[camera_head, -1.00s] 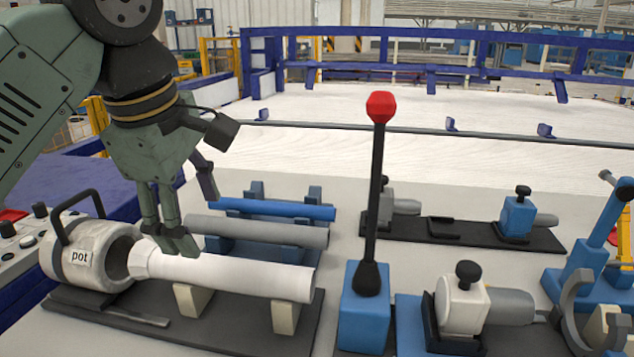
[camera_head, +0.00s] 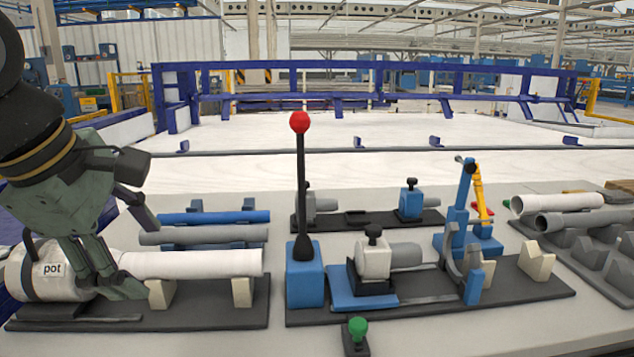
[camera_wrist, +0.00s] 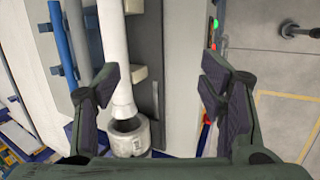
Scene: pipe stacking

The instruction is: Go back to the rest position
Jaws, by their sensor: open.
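A white pipe (camera_head: 205,264) lies level on two cream supports, its left end at the mouth of the pot (camera_head: 50,278). The wrist view shows the same pipe (camera_wrist: 114,45) with its end at the pot's rim (camera_wrist: 128,143); how far it sits inside is unclear. My gripper (camera_head: 138,250) is open and empty, hanging at the left of the head view. Its near finger covers part of the pot's mouth and the pipe's end. In the wrist view my gripper (camera_wrist: 160,88) has its fingers spread wide, with the pipe passing beyond them near the left finger.
A grey pipe (camera_head: 205,236) and a blue pipe (camera_head: 215,217) lie behind the white one. A lever with a red knob (camera_head: 299,122) stands upright right of the pipe. Clamping fixtures (camera_head: 373,262) fill the table's middle; more pipes (camera_head: 555,202) rest on the right.

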